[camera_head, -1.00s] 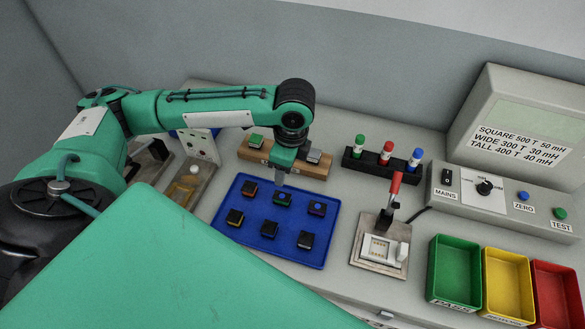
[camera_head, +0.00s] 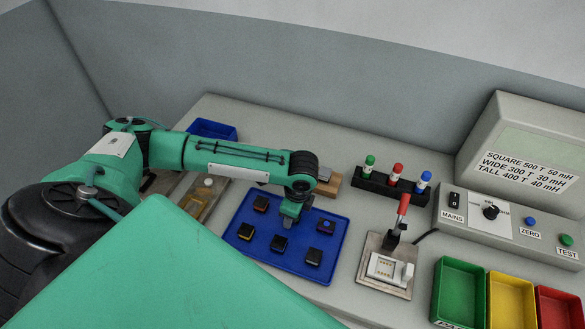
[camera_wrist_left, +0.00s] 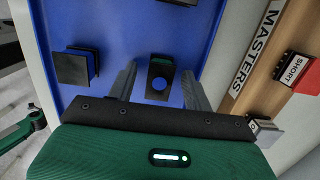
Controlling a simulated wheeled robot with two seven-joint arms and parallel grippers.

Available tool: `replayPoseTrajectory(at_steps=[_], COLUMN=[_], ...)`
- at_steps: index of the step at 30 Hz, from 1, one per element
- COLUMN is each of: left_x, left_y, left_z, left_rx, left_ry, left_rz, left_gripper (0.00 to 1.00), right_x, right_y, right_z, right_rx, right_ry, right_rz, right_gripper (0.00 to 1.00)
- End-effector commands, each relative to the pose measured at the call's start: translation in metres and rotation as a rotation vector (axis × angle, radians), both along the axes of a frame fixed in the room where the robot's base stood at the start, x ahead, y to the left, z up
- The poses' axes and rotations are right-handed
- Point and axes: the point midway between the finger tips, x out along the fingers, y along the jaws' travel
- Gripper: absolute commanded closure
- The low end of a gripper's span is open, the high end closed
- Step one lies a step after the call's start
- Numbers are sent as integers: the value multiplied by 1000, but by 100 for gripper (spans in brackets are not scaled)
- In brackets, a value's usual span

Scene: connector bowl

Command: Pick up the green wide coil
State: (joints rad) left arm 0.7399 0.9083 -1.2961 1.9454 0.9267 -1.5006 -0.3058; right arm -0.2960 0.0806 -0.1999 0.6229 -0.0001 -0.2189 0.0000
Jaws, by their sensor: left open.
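The blue tray (camera_head: 243,252) holds several small dark coils with coloured windings. My left gripper (camera_head: 288,221) is over the far row of the tray, at its middle coil, which it mostly hides in the head view. In the left wrist view this coil (camera_wrist_left: 160,87) is a black block with a round hole and a green edge, apparently the green wide coil. My left gripper (camera_wrist_left: 157,82) is open, with one finger on each side of this coil. I cannot tell whether the fingers touch it. My right gripper is not in view.
A coil with blue (camera_head: 326,227) stands right of my gripper and one with orange (camera_head: 261,203) left. The wooden masters block (camera_head: 328,187) is close behind the tray. A lever fixture (camera_head: 385,268) and green, yellow and red bins (camera_head: 459,291) stand to the right.

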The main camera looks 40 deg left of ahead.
Motion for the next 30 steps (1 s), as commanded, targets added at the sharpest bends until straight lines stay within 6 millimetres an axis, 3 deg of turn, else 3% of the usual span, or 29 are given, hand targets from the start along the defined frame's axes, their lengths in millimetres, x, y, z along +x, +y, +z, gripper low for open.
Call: replayPoseTrajectory(at_steps=[8, 15, 25, 30], left_x=[0, 0, 0, 1], left_y=[0, 0, 0, 0], left_z=[-3, -3, -1, 13], left_rx=[-1, -1, -1, -1], left_ry=[-1, -1, -2, -3], left_rz=[-1, -1, -1, 0], left_gripper=[51, 97, 98, 98], right_x=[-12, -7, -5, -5], right_y=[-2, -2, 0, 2], right_z=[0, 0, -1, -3], right_rx=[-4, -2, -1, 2], right_ry=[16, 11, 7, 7], right_rz=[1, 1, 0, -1], right_gripper=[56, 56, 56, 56])
